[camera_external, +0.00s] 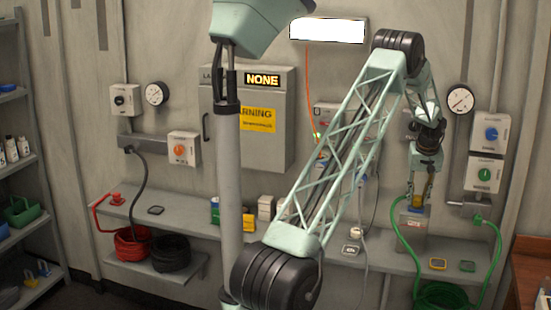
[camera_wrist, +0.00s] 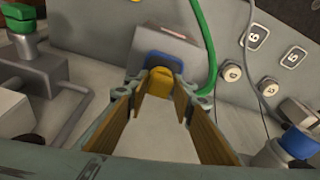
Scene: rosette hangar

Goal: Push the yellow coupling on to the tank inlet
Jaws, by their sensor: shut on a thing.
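The yellow coupling (camera_external: 417,202) is between the fingertips of my gripper (camera_external: 422,190), over a grey box-like tank (camera_external: 413,227) on the right part of the shelf. In the wrist view the yellow coupling (camera_wrist: 159,83) sits between the tan finger pads of my gripper (camera_wrist: 160,86), which are shut on it. A blue part (camera_wrist: 164,61) lies directly beyond it, against the grey tank (camera_wrist: 165,42). The tank inlet itself is not clearly visible, and I cannot tell whether the coupling touches it.
A green hose (camera_wrist: 208,45) runs close by the right finger. In the external view green hose coils (camera_external: 440,296) hang below the shelf. A blue-capped fitting (camera_wrist: 297,143) is at lower right and a green-knobbed valve (camera_wrist: 20,20) at upper left. The grey shelf (camera_external: 340,247) runs along the wall.

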